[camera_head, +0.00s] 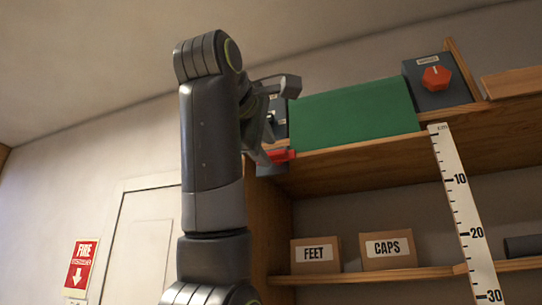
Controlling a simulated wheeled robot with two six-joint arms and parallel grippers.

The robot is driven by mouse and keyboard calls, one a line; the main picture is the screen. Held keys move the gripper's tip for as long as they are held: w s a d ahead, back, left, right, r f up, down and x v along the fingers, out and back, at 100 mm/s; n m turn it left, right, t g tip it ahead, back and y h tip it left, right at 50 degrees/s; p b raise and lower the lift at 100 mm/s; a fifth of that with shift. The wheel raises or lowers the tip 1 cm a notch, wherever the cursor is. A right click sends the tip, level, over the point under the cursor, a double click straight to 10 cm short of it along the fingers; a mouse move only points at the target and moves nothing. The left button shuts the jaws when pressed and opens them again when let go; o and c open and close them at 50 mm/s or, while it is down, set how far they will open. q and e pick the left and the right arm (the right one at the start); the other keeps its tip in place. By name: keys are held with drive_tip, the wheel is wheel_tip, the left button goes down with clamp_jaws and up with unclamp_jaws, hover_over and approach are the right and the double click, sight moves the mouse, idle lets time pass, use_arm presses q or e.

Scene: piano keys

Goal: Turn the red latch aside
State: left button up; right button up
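The red latch (283,156) shows as a small red bar at the left end of the wooden shelf top, below the left edge of a green panel (355,115). My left gripper (277,118) is just in front of it, partly hidden behind my own upright arm. One finger is high, near the panel's top left corner. The other points down beside the latch and overlaps its left end in the picture. I cannot tell whether the lower finger touches the latch. My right gripper is out of view.
A dark box with a red knob (436,78) stands right of the panel. A ruler (464,210) hangs down the shelf front. Boxes marked FEET (317,254) and CAPS (388,249) stand on the lower shelf (370,275). A door and a fire sign (81,267) are at left.

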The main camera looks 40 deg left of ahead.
use_arm(q)
drive_tip(key=n, duration=0.1)
approach(272, 153)
drive_tip(key=shift+n+t, duration=0.3)
drive_tip(key=p+x, duration=0.8)
drive_tip(key=p, duration=0.6)
drive_tip(key=shift+w+a+f, duration=0.1)
drive_tip(key=shift+w, duration=0.1)
drive_tip(key=shift+w+a+f, duration=0.1)
drive_tip(key=shift+w+f, duration=0.05)
drive_tip(key=shift+w, duration=0.35)
drive_tip(key=shift+h, duration=0.3)
drive_tip(key=shift+s, duration=0.1)
clamp_jaws()
